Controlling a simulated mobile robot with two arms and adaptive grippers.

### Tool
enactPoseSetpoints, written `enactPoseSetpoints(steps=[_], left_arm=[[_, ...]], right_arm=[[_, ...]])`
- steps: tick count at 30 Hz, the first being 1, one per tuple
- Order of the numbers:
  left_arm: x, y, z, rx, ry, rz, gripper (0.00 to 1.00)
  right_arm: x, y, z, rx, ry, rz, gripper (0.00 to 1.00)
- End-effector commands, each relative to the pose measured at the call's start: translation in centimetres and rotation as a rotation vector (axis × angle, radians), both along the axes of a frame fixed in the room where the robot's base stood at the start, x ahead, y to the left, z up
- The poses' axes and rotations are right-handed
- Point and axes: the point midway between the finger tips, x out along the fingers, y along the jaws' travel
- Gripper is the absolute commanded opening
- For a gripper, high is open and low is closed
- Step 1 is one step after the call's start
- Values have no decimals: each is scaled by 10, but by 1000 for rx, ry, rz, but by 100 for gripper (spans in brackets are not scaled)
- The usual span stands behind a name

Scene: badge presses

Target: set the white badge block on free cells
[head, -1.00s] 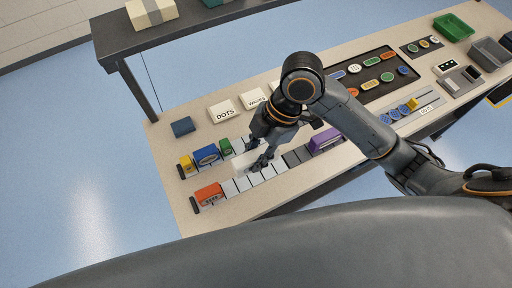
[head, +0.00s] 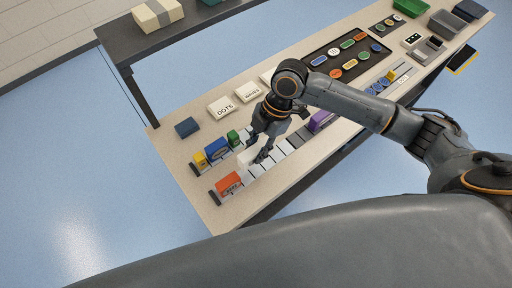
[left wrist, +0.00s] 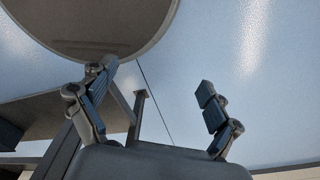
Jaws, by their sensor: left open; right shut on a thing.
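My right gripper (head: 259,149) is shut on the white badge block (head: 245,158) and partly hides it. It holds the block over the two rows of cells, close to the orange-red block (head: 229,185). Whether the block touches the cells is unclear. Light free cells (head: 267,164) run right from the orange-red block in the front row, then darker cells up to a purple block (head: 319,121). The back row holds yellow (head: 200,160), blue (head: 216,150) and green (head: 233,137) blocks. My left gripper (left wrist: 156,85) is open and empty in the left wrist view, away from the table.
White signs reading DOTS (head: 221,107) and WAVES (head: 248,92) stand behind the rows, with a dark blue block (head: 187,127) to their left. A dark tray of badges (head: 333,72) lies further right. A dark side table (head: 117,43) stands behind.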

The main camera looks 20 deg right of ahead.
Motion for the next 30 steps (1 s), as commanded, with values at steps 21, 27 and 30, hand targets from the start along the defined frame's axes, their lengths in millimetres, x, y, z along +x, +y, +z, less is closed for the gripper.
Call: enactPoseSetpoints(steps=[21, 27, 30], left_arm=[[-1, 16, -43, 19, 2, 7, 90], [-1, 12, -42, 15, 3, 3, 90], [-1, 12, -42, 15, 3, 3, 90]], right_arm=[[0, 1, -68, 1, -1, 0, 0], [0, 1, -67, 1, 0, 0, 0], [0, 1, -67, 1, 0, 0, 0]])
